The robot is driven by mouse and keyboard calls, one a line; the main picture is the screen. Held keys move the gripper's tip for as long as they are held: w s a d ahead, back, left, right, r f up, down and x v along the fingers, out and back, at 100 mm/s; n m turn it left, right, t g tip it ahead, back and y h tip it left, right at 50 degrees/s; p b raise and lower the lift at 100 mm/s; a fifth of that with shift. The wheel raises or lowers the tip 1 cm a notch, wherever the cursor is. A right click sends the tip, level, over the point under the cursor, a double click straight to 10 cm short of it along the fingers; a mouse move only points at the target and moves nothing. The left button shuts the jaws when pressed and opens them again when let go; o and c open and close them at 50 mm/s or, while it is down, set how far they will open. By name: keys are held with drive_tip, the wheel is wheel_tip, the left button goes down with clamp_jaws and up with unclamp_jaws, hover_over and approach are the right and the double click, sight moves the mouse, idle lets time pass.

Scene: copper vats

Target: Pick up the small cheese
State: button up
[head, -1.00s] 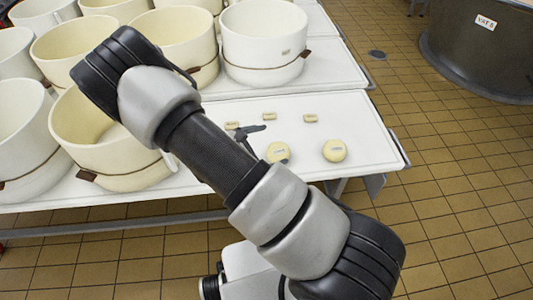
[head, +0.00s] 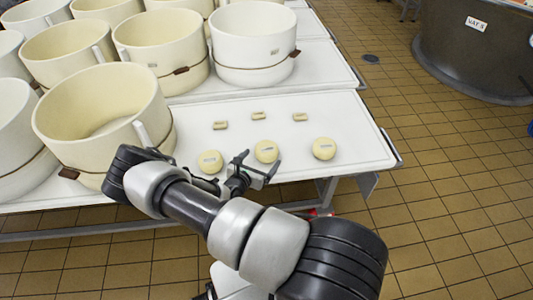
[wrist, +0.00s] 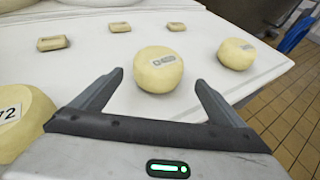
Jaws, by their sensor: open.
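Three small round pale-yellow cheeses with labels sit in a row near the front of the white table (head: 345,115): a left cheese (head: 209,161), a middle cheese (head: 266,151) and a right cheese (head: 324,148). My gripper (head: 256,165) is open and empty, at the near side of the middle cheese. In the wrist view the middle cheese (wrist: 158,69) lies just beyond and between the spread fingertips. The right cheese (wrist: 236,54) is outside the right finger, and the left cheese (wrist: 18,118) is partly cut off at the left edge.
Three small flat labelled blocks (head: 258,116) lie behind the cheeses. Several large cream tubs (head: 103,112) crowd the left and back of the tables. A dark vat (head: 475,55) stands on the tiled floor at the right. The table's right end is clear.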

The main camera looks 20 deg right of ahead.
sight(266, 151)
drive_tip(key=b+x, duration=0.1)
drive_tip(key=x, duration=0.5)
drive_tip(key=shift+w+d+b, duration=0.15)
drive_tip(key=shift+w+b, duration=0.25)
drive_tip(key=shift+w, duration=0.05)
drive_tip(key=shift+r, duration=0.15)
drive_tip(key=c, duration=1.4)
wheel_tip(266, 151, up, 10)
drive_tip(key=p, duration=0.3)
drive_tip(key=shift+c, duration=0.2)
